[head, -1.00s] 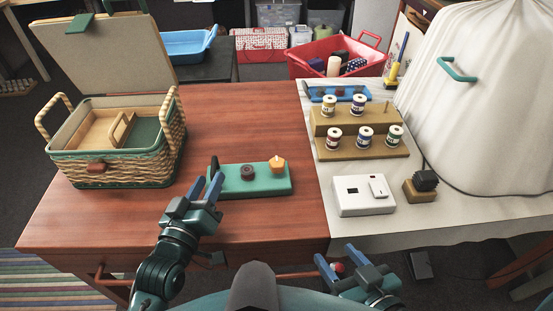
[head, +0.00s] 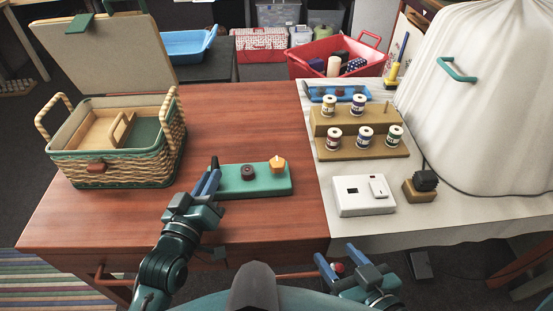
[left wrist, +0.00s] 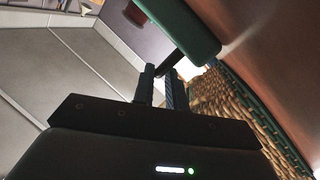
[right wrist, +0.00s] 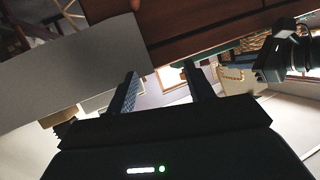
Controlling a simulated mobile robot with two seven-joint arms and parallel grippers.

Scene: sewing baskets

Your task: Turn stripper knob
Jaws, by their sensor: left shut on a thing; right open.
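A teal block (head: 262,188) lies on the wooden table, with a dark round knob (head: 248,173) and an orange pointed piece (head: 277,165) on top. A dark upright knob or lever (head: 214,162) stands at its left end. My left gripper (head: 209,183) is shut on this dark piece, its blue fingers close together. In the left wrist view the fingers (left wrist: 158,74) meet a dark part (left wrist: 173,71) beside the teal block (left wrist: 185,30); the exact contact is partly hidden. My right gripper (head: 340,262) is open and empty in front of the table edge.
An open wicker basket (head: 120,172) stands left of the block. A white box (head: 363,205), a dark cube on a wooden base (head: 420,190) and spool racks (head: 361,152) stand at right. A white cover (head: 470,110) stands behind. The table's middle (head: 240,125) is clear.

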